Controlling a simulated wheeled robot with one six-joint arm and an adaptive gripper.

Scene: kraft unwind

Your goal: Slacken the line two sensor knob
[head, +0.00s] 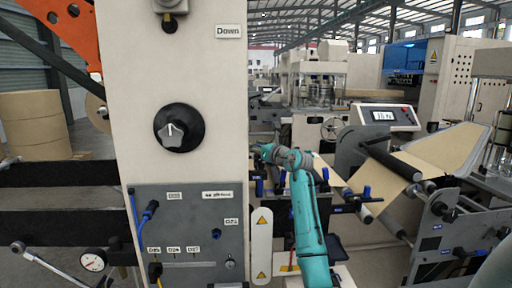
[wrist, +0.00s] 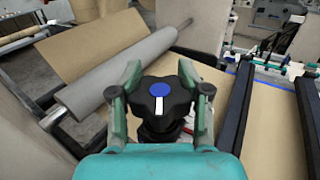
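A black lobed knob (wrist: 158,106) with a blue cap and a white pointer mark sits between the fingers of my gripper (wrist: 160,72) in the wrist view. No label shows on it, so I cannot tell from the frames that it is the line two sensor knob. One finger stands on each side of the knob, spread apart; whether they touch its sides is unclear. In the head view my gripper (head: 262,150) is at the end of the teal arm, beside the white panel's right edge. The knob cannot be made out there.
A white column (head: 175,60) carries a large black dial (head: 180,128) above a grey panel (head: 190,250). Small blue handles (head: 367,191) sit along a rail at right. A grey roller (wrist: 125,72) and brown paper web (wrist: 275,130) lie close to my gripper.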

